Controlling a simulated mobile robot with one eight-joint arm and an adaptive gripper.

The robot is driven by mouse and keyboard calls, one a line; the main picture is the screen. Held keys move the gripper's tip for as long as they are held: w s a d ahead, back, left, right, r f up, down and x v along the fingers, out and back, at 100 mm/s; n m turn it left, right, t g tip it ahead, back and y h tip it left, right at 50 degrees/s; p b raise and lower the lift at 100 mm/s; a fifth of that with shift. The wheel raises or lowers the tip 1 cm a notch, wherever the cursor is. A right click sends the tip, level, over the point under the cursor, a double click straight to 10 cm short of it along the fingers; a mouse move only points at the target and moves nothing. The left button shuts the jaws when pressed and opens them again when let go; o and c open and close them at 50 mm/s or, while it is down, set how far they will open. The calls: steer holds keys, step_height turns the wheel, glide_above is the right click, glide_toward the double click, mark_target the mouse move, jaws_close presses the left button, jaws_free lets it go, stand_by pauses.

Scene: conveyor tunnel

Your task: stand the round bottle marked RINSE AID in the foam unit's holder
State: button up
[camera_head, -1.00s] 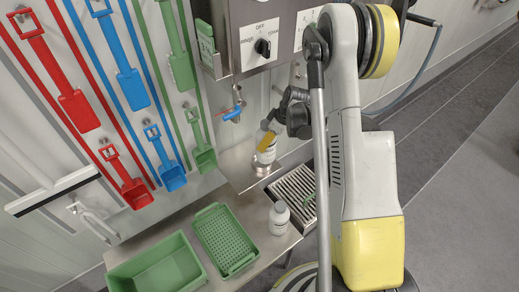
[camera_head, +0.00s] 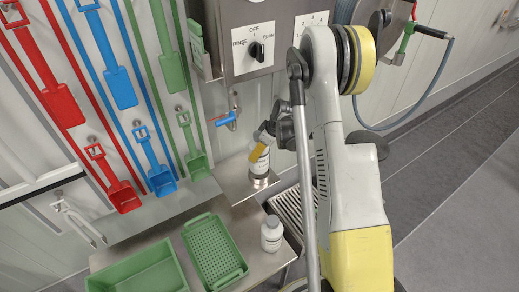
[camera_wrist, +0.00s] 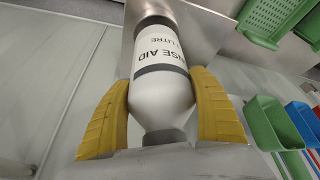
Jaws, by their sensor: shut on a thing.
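The round white bottle marked RINSE AID (camera_wrist: 160,100) is held between the yellow fingers of my gripper (camera_wrist: 160,82), which is shut on it. In the wrist view its lettering and dark bands are plain. In the head view the bottle (camera_head: 260,166) looks upright under my gripper (camera_head: 257,152), which partly covers it. The foam unit's holder, a round metal cup (camera_head: 259,183) on a steel shelf, is right at the bottle's lower end. I cannot tell how far the bottle is inside it.
A second white bottle (camera_head: 271,236) stands on the steel bench, near a green perforated tray (camera_head: 214,250) and a green bin (camera_head: 140,272). A grated drain (camera_head: 289,205) is beside the shelf. A blue-handled tap (camera_head: 226,119) and the control box (camera_head: 262,35) are above.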

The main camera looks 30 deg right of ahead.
mark_target(267, 149)
steer(key=shift+f, duration=0.5)
steer(key=shift+f, duration=0.2)
stand_by(0.4)
steer(key=shift+f, duration=1.85)
steer(key=o, duration=1.5)
steer(key=v, duration=1.2)
